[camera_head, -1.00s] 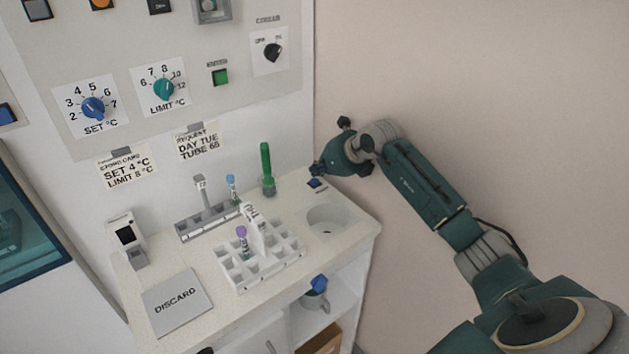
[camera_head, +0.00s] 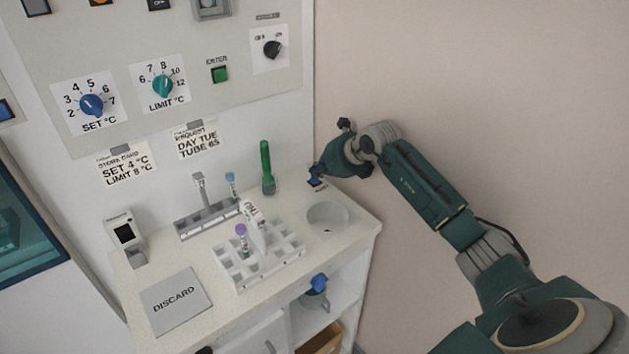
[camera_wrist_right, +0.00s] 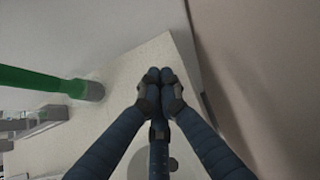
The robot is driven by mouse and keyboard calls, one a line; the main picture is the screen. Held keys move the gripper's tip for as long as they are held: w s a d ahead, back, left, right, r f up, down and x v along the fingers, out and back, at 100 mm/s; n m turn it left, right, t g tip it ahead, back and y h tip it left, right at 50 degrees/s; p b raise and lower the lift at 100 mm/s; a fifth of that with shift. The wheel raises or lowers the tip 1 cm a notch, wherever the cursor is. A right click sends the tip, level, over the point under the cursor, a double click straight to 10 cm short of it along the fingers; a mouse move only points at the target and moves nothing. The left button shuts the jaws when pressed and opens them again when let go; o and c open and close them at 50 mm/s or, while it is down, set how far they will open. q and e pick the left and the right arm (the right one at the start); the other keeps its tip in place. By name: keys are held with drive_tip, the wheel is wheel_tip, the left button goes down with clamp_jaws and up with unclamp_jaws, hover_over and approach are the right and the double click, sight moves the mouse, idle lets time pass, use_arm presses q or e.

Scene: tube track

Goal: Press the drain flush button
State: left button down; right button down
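The drain flush button is a small dark blue button (camera_head: 317,185) at the back right of the counter, behind the round sink basin (camera_head: 328,217). My right gripper (camera_head: 316,175) reaches down over it from the right, with its fingertips at or just above the button; I cannot tell whether they touch. In the right wrist view, its fingers (camera_wrist_right: 160,78) are drawn together, shut with nothing between them. They hide the button in that view. My left gripper is not in view.
A green tube-like item (camera_head: 267,168) stands upright just left of my right gripper. A white tube rack (camera_head: 262,262) and a grey rack (camera_head: 207,218) stand further left. The wall panel (camera_head: 222,110) with knobs rises behind. A bare wall lies to the right.

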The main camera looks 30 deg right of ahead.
sight(318, 179)
drive_tip(key=shift+f+b, duration=0.4)
drive_tip(key=shift+f, duration=0.05)
idle(0.6)
drive_tip(key=shift+r, duration=0.1)
drive_tip(key=shift+r+p, duration=0.55)
drive_tip(key=shift+r, duration=0.25)
drive_tip(key=shift+r+p, duration=1.6)
drive_tip(key=shift+r, duration=0.95)
drive_tip(key=shift+f, duration=0.1)
